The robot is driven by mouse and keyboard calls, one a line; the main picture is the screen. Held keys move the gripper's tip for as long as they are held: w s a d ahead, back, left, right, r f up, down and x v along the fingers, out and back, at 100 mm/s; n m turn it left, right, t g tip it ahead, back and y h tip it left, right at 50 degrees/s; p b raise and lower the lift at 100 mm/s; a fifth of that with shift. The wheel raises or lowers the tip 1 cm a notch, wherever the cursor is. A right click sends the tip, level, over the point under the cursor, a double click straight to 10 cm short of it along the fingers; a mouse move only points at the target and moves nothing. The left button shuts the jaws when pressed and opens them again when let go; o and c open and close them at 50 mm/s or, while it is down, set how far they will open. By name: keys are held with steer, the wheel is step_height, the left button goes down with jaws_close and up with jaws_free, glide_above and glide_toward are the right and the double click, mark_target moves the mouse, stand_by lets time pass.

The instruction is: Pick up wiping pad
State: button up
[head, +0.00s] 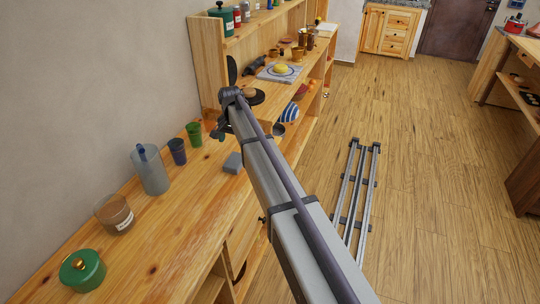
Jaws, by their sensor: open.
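A small grey block, which looks like the wiping pad (233,163), lies on the wooden counter (185,215) close to its right edge, just left of my arm. My arm reaches up the picture from the bottom right. My gripper (223,131) is a small dark shape below the wrist, beyond the pad in the picture and apart from it. It is open, and no object shows in it. The fingers are small and partly hidden by the arm.
A shelf unit (212,50) stands beyond. Counter around the pad's near side is clear.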

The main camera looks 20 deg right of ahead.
mark_target(234, 161)
steer(key=f+b, duration=0.3)
steer(key=a+f+b, duration=0.1)
steer(key=f+b, duration=0.7)
steer(key=shift+a+f, duration=0.1)
steer(key=shift+a, duration=0.05)
steer(key=shift+r, duration=0.2)
steer(key=c, duration=1)
step_height(234, 161, up, 10)
steer(key=p, duration=1)
steer(key=shift+r, duration=0.1)
